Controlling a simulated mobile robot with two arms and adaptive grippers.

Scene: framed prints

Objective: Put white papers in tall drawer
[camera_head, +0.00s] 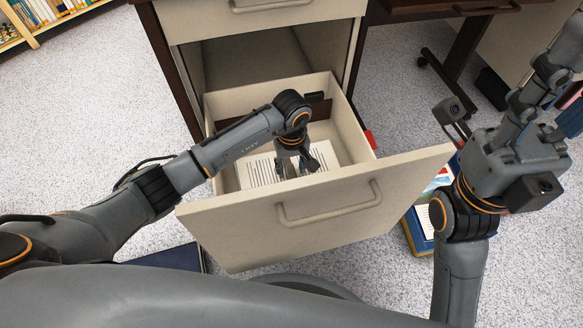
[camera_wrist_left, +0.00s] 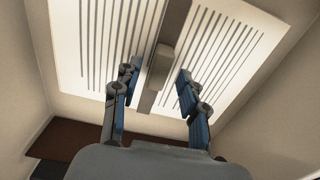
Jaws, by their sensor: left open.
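The tall drawer (camera_head: 412,173) is pulled open from a beige cabinet, and its inside shows from above. White papers (camera_head: 262,170) with dark printed lines lie inside it; they also show in the left wrist view (camera_wrist_left: 225,60). My left gripper (camera_head: 297,168) reaches down into the drawer above the papers.
A dark brown item (camera_head: 318,108) lies at the back of the drawer. A closed upper drawer (camera_head: 262,12) is above. A blue and yellow box with papers (camera_head: 418,229) stands on the floor at right. A dark blue flat object (camera_head: 170,258) lies at lower left.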

